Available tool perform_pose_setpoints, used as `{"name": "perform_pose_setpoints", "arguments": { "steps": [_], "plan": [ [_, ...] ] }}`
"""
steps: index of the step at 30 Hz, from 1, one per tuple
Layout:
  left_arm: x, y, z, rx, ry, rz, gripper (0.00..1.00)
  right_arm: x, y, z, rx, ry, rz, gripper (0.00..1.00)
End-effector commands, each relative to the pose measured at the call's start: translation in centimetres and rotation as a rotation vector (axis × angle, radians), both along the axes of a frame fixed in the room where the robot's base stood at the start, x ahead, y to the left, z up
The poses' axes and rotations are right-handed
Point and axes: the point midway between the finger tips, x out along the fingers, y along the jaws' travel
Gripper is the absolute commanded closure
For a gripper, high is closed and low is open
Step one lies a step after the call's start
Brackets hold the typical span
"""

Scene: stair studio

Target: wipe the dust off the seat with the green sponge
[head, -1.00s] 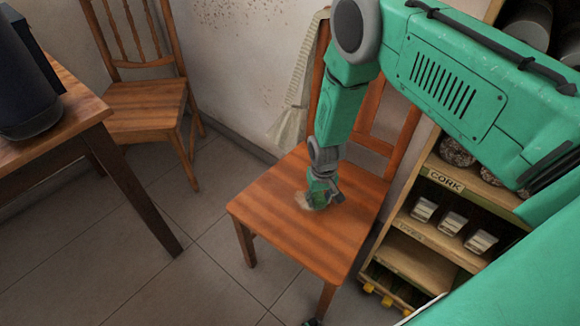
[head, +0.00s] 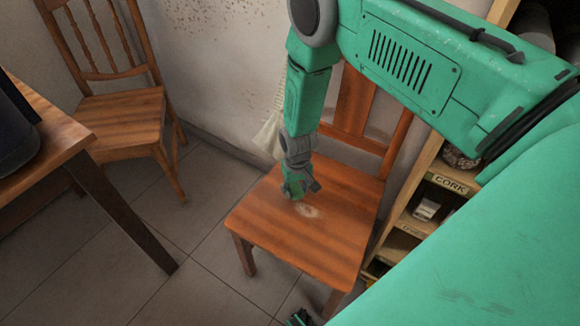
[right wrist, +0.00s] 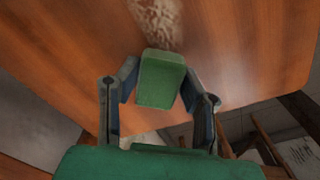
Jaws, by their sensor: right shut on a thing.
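The wooden seat (head: 335,230) of the near chair bears a pale dust patch (head: 309,211) near its middle. The patch also shows at the top of the right wrist view (right wrist: 158,20). My right gripper (head: 298,190) is over the seat, just left of and behind the patch. In the right wrist view it is shut on the green sponge (right wrist: 162,78), a small block between its two fingers. The sponge's far end is beside the dust. I cannot tell whether the sponge touches the wood.
The chair's backrest (head: 356,105) rises behind the seat, with a pale cloth (head: 270,135) at its left. A shelf unit (head: 425,195) stands close on the right. A table (head: 60,140) and another chair (head: 125,118) stand left. Floor between is clear.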

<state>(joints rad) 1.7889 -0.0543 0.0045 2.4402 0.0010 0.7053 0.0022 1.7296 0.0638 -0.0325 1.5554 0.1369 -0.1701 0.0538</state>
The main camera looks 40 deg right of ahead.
Motion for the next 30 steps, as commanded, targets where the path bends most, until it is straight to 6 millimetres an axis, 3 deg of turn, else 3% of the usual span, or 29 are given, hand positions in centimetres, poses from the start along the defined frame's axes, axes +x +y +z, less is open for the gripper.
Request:
{"name": "perform_pose_setpoints", "arguments": {
  "steps": [16, 30],
  "plan": [
    [0.0, 0.0, 4.4, 0.000, 0.000, 0.000, 0.00, -0.3, -0.2, 5.1, -0.001, 0.004, 0.000, 0.93],
    [0.0, 0.0, 4.7, 0.000, 0.000, 0.000, 0.00, -0.3, -0.3, 5.7, 0.000, 0.004, 0.001, 0.93]
  ]
}}
